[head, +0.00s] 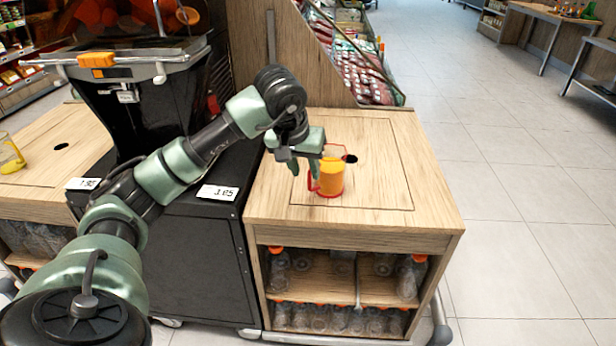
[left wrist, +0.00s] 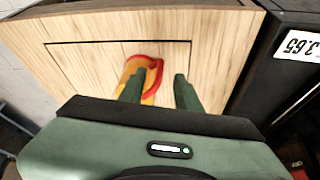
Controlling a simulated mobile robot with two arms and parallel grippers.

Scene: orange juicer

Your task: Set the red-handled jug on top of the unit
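The red-handled jug (head: 333,178) holds orange juice and looks upright on the wooden top of the unit (head: 385,197), near the dark round hole. Its red handle faces my left gripper (head: 303,169). In the left wrist view, the jug's red handle (left wrist: 158,72) shows just beyond and between the fingertips of the left gripper (left wrist: 158,82). The two fingers are apart, with a clear gap between them. I cannot tell whether a finger touches the handle. My right gripper is in neither view.
A black juicer machine (head: 165,120) stands left of the unit. A jug with a yellow handle (head: 10,156) is on another wooden counter at far left. Shelves under the unit hold several bottles with orange caps (head: 279,268). Open tiled floor (head: 530,200) lies to the right.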

